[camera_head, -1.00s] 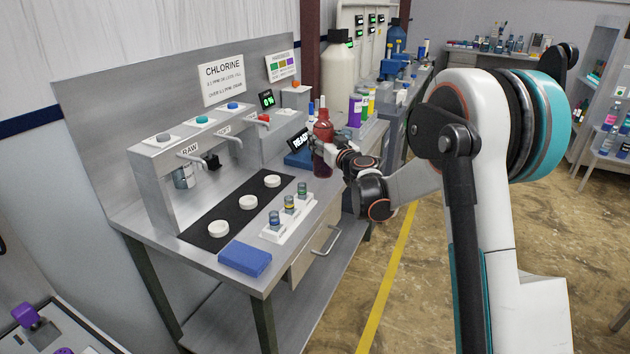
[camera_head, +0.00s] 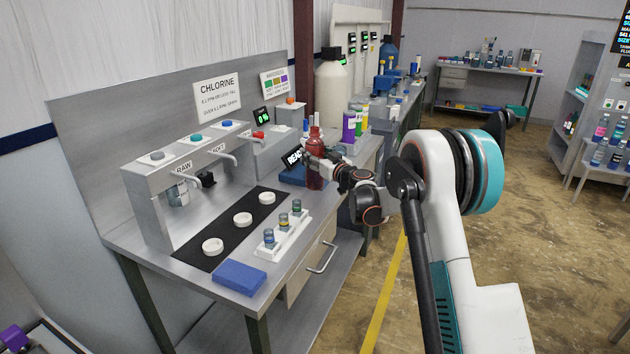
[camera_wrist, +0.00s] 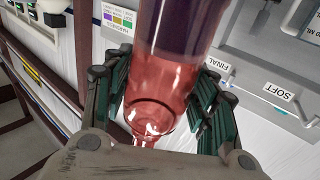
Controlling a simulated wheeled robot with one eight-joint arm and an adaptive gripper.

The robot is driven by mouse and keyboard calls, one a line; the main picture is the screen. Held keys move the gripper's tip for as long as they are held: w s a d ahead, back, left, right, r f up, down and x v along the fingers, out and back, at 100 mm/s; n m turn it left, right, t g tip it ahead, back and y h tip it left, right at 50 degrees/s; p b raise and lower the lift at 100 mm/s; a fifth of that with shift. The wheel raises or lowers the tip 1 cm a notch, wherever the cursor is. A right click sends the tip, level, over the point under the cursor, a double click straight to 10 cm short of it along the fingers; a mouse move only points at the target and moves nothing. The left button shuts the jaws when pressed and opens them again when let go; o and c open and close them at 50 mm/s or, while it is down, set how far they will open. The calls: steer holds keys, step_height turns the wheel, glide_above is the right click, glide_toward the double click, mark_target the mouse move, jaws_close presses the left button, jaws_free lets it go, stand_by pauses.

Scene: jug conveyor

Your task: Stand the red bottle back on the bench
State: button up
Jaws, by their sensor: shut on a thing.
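The red bottle (camera_head: 315,170) is upright at the bench's right end in the head view, in front of the blue device with the READ display (camera_head: 293,170). My gripper (camera_head: 312,158) is shut on the bottle from the right. The steel bench (camera_head: 140,243) runs along the wall. I cannot tell whether the bottle's base touches the bench.
A white rack (camera_head: 284,240) of small vials, a blue block (camera_head: 240,277) and white round pads (camera_head: 243,219) on a black mat (camera_head: 190,262) occupy the bench front. A purple bottle (camera_head: 349,126) and a large white jug (camera_head: 331,90) stand behind the gripper. Open floor lies right.

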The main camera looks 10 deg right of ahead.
mark_target(315, 174)
step_height(315, 174, down, 7)
steer(key=shift+f+b, duration=0.2)
steer(key=shift+b, duration=0.8)
steer(key=shift+r, duration=0.15)
steer(key=o, duration=1.4)
